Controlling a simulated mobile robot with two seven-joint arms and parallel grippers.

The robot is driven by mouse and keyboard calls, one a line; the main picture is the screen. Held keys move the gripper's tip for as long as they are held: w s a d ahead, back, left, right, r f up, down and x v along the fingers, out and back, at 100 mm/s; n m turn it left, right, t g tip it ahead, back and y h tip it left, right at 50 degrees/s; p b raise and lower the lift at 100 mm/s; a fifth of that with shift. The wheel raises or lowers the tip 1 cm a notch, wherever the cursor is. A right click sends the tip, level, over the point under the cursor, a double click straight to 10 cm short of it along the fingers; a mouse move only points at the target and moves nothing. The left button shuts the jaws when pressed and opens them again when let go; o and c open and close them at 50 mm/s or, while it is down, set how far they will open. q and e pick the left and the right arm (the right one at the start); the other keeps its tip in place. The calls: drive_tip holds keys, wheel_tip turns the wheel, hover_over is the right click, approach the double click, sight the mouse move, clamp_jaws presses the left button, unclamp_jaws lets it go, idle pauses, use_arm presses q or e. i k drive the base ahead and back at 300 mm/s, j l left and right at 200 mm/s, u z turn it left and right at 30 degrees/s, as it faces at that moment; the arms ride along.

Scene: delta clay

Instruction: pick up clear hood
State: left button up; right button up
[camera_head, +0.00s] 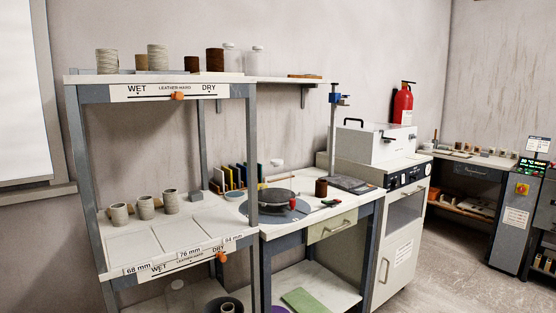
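A pale, see-through box-shaped hood (372,146) with dark handles sits on top of the white cabinet (398,235) right of centre. It looks like the clear hood. One dark handle shows on its upper left and another on its right side. I cannot tell whether anything is inside it. Neither of my grippers is in view.
A shelf rack (160,93) with several clay cups stands at left. A workbench (346,214) with a dark round wheel (277,197) stands between rack and cabinet. A red extinguisher (403,104) is behind the hood. Floor (450,268) is open at lower right.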

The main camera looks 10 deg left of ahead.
sight(276, 175)
drive_tip(key=i+l+u, duration=0.15)
drive_tip(key=i+l, duration=0.15)
drive_tip(key=i+l+u, duration=0.1)
drive_tip(key=i+l, duration=0.2)
drive_tip(key=i+l+u, duration=0.25)
drive_tip(key=i+l, duration=0.25)
drive_tip(key=l, duration=0.25)
drive_tip(key=i+l+u, duration=0.3)
drive_tip(key=i+l, duration=0.15)
drive_tip(key=l, duration=0.35)
